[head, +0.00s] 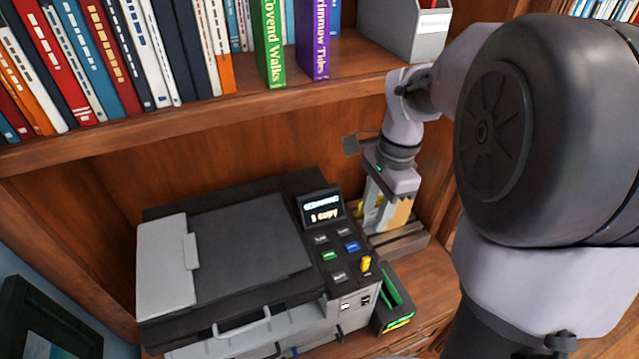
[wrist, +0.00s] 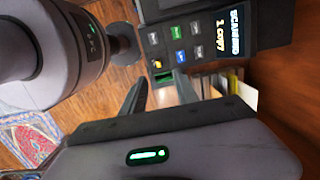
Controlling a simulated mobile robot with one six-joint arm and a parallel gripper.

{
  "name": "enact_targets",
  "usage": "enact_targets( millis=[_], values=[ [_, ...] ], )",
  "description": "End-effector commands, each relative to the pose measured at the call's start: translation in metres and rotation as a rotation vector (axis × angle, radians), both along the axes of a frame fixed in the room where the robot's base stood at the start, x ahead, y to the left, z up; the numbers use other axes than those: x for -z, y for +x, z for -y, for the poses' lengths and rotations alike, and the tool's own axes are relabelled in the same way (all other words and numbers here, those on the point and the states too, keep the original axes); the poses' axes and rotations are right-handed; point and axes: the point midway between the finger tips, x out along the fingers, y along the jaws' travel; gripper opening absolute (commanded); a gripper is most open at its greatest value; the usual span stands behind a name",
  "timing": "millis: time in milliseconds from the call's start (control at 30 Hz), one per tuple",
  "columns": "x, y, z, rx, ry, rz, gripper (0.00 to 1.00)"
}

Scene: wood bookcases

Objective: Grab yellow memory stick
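The yellow memory stick (head: 366,264) stands upright at the front right of the printer's button panel in the head view. In the wrist view a small yellow spot (wrist: 157,64), probably the stick, shows beyond the fingertips, roughly between them. My gripper (wrist: 160,88) has its two dark fingers spread apart, with nothing visible between them. In the head view my gripper (head: 392,182) hangs behind and right of the stick, apart from it, in front of or above a holder with papers. Its fingertips are hard to make out there.
The grey and black printer (head: 250,240) fills the shelf's left, its lit screen (head: 322,207) raised behind the buttons. A black box with green parts (head: 395,305) stands right of it. A wooden holder (head: 400,243) with papers is behind. A book shelf (head: 190,115) hangs above.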

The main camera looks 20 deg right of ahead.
Motion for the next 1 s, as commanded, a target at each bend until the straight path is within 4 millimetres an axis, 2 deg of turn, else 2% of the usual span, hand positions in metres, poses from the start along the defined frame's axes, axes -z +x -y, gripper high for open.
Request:
enact_targets(
  millis=[33, 100, 200, 300, 467, 600, 700, 933, 967, 1000],
  values=[
    [0.022, -0.002, -0.002, -0.003, 0.002, -0.005, 0.36],
    [0.045, -0.002, -0.005, -0.005, 0.002, -0.006, 0.36],
    [0.074, -0.002, -0.008, -0.006, 0.001, -0.003, 0.36],
    [0.095, -0.002, -0.011, -0.005, 0.001, -0.001, 0.36],
    [0.113, -0.003, -0.012, -0.006, 0.0, 0.001, 0.36],
    [0.142, -0.01, -0.01, -0.005, 0.001, -0.001, 0.36],
    [0.156, -0.01, -0.012, -0.007, 0.0, 0.0, 0.36],
    [0.158, -0.009, -0.013, -0.007, 0.0, 0.002, 0.36],
    [0.158, -0.009, -0.013, -0.007, 0.0, 0.002, 0.34],
    [0.158, -0.009, -0.013, -0.007, 0.0, 0.002, 0.27]
  ],
)
